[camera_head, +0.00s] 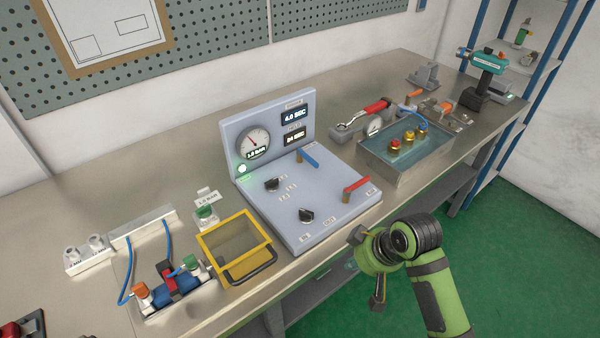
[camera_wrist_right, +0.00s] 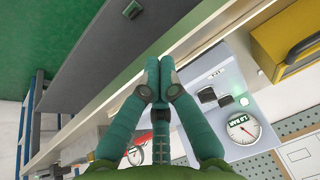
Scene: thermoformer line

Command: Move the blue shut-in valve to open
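The blue shut-in valve handle (camera_head: 309,159) is on the right rear of the grey control panel (camera_head: 325,222). It slants from its brass stem toward the panel's front right. Lettering beside it is too small to read. My right gripper (camera_head: 364,266) is beyond the panel's front right edge, apart from the blue handle. In the right wrist view its fingertips (camera_wrist_right: 159,68) are together with nothing visible between them. The panel also shows there (camera_wrist_right: 238,75), but the blue handle cannot be made out. My left gripper is not in view.
A red-handled valve (camera_head: 356,187) sits nearer the panel's right edge, between my right gripper and the blue handle. Two black knobs (camera_head: 306,215) and a gauge (camera_head: 253,143) are on the panel.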

